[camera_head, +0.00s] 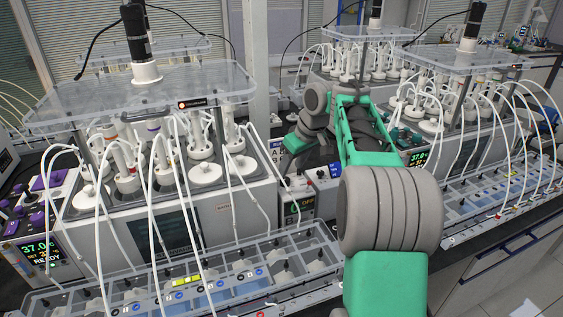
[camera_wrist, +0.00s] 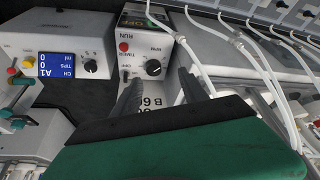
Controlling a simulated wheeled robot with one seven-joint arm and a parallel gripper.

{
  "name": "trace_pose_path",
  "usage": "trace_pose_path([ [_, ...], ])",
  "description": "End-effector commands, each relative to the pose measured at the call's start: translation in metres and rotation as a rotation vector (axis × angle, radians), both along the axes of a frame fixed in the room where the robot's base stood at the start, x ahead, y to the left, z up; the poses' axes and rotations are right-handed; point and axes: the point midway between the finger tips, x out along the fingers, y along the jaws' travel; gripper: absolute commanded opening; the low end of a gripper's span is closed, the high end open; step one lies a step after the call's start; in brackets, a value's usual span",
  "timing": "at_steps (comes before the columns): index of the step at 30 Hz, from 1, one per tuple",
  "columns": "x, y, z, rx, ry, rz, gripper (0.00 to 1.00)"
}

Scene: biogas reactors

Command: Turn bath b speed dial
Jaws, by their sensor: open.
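The bath b speed dial is a black round knob (camera_wrist: 153,68) marked RPM on a pale control box (camera_wrist: 172,90) in the wrist view. Beside it on the left are a red button (camera_wrist: 124,47) labelled RUN and TIMER and a small switch marked OFF. My gripper (camera_wrist: 161,77) is open. Its two dark fingers point at the box, one on each side below the dial, with a gap between them. I cannot tell whether either finger touches it.
A box with a blue display (camera_wrist: 57,66) and coloured knobs stands left of the control box. White tubes (camera_wrist: 262,62) hang close on the right. Reactor baths with clear lids (camera_head: 140,88) stand left and right of my arm, with a compartmented tray (camera_head: 335,262) in front.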

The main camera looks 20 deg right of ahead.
Motion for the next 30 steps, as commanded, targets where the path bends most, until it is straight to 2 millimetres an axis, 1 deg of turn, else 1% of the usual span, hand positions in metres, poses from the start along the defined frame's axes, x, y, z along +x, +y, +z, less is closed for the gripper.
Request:
trace_pose_path([
  [1, 0.004, -0.007, 0.002, -0.003, -0.002, 0.005, 0.51],
  [2, 0.005, -0.010, 0.002, -0.004, -0.004, 0.010, 0.51],
  [5, 0.009, -0.012, -0.006, -0.004, -0.004, 0.016, 0.51],
  [13, 0.026, -0.005, -0.050, -0.005, -0.004, 0.013, 0.51],
  [18, 0.033, -0.002, -0.068, -0.006, -0.006, 0.014, 0.51],
  [26, 0.034, 0.000, -0.070, -0.006, -0.007, 0.015, 0.51],
  [30, 0.034, 0.000, -0.070, -0.006, -0.007, 0.015, 0.40],
])
